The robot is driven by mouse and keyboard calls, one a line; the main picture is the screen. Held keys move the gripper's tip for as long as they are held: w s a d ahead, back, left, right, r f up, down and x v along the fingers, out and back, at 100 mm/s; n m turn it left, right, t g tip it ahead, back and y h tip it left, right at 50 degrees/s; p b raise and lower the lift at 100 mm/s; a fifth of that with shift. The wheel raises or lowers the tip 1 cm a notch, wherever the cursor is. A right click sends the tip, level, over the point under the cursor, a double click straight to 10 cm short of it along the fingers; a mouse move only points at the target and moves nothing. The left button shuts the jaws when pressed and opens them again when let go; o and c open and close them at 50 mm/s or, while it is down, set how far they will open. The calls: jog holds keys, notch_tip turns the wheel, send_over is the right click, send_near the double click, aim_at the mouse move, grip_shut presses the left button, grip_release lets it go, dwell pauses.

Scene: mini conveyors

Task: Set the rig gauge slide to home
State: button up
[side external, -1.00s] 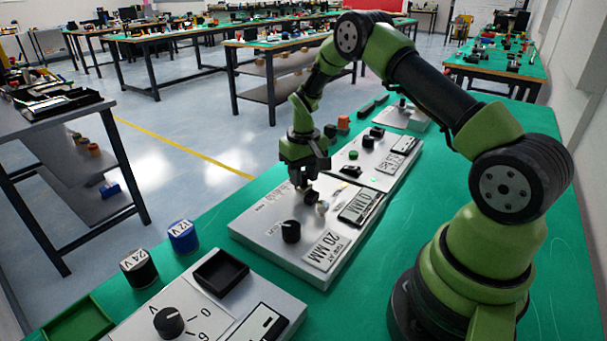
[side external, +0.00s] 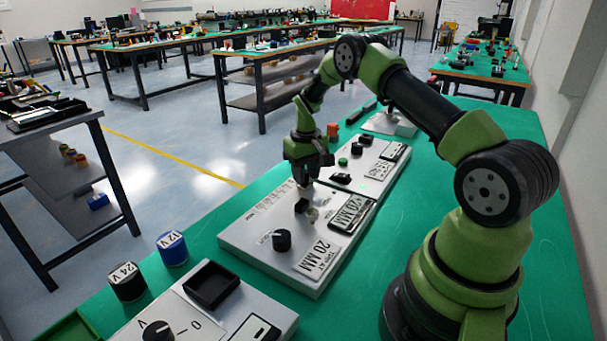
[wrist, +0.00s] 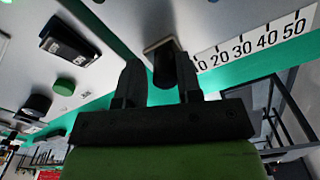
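The rig (side external: 250,233) is a pale panel with a black dial, a printed scale and a display on the green bench. The slide's black block (side external: 301,206) stands up from the panel beside the scale. In the wrist view the block (wrist: 163,66) shows beyond and between my fingertips, close to the low end of the scale (wrist: 250,42). Its exact reading is hidden. My gripper (side external: 303,183) is above the block in the side view. In the wrist view my gripper (wrist: 160,82) has its fingers apart and holds nothing.
A second panel (side external: 366,178) with buttons and displays lies just behind. In front are a white panel with a black tray (side external: 211,283), and a black 24V cylinder (side external: 127,282) and blue 12V cylinder (side external: 172,249). Green bench is clear to the right.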

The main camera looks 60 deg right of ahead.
jog(key=shift+o, duration=1.3)
jog(key=shift+d, duration=0.1)
notch_tip(320, 180, up, 10)
jog(key=shift+f, duration=0.2)
jog(key=shift+r, duration=0.2)
